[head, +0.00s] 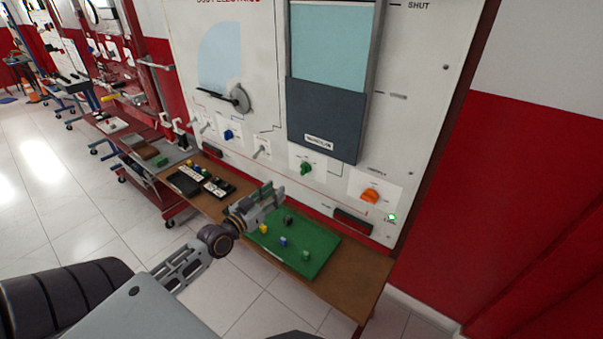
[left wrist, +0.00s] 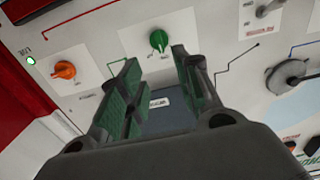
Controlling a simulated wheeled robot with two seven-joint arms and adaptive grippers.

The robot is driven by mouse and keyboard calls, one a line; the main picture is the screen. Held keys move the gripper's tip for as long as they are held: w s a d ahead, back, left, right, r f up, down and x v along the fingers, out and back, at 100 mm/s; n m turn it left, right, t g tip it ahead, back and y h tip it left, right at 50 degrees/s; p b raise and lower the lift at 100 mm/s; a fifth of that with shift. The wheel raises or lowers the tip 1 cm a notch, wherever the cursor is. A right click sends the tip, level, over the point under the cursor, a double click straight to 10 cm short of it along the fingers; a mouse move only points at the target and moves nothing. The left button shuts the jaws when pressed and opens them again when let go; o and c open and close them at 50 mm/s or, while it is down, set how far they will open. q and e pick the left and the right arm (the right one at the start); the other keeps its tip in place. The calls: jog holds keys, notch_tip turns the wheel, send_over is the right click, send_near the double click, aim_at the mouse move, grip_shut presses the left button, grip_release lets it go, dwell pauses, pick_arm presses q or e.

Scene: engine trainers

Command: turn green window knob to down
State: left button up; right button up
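The green window knob (head: 306,168) is on the white panel, below the grey-framed window (head: 326,124). In the left wrist view the knob (left wrist: 158,40) shows beyond the fingertips, in the gap between them. My left gripper (head: 270,197) is below and left of the knob in the head view, over the shelf and apart from the panel. In the left wrist view its two green-padded fingers (left wrist: 158,66) are spread with nothing between them. The exact setting of the knob is too small to read. My right gripper is not in view.
An orange knob (head: 370,195) sits to the right of the green one and a blue knob (head: 229,134) to the left. A green mat (head: 320,247) with small coloured parts lies on the brown shelf (head: 372,277) below. A black tray (head: 186,184) is further left.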

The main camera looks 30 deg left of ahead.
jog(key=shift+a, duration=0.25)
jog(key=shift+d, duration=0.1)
pick_arm(q)
jog(key=shift+w, duration=0.15)
send_near(301, 170)
jog(key=shift+w+d+b, duration=0.2)
jog(key=shift+w+b, duration=0.15)
jog(key=shift+w, duration=2.2)
jog(key=shift+w+d, duration=0.1)
jog(key=shift+w, duration=1.25)
jog(key=shift+w+d, duration=0.1)
jog(key=shift+w, duration=0.35)
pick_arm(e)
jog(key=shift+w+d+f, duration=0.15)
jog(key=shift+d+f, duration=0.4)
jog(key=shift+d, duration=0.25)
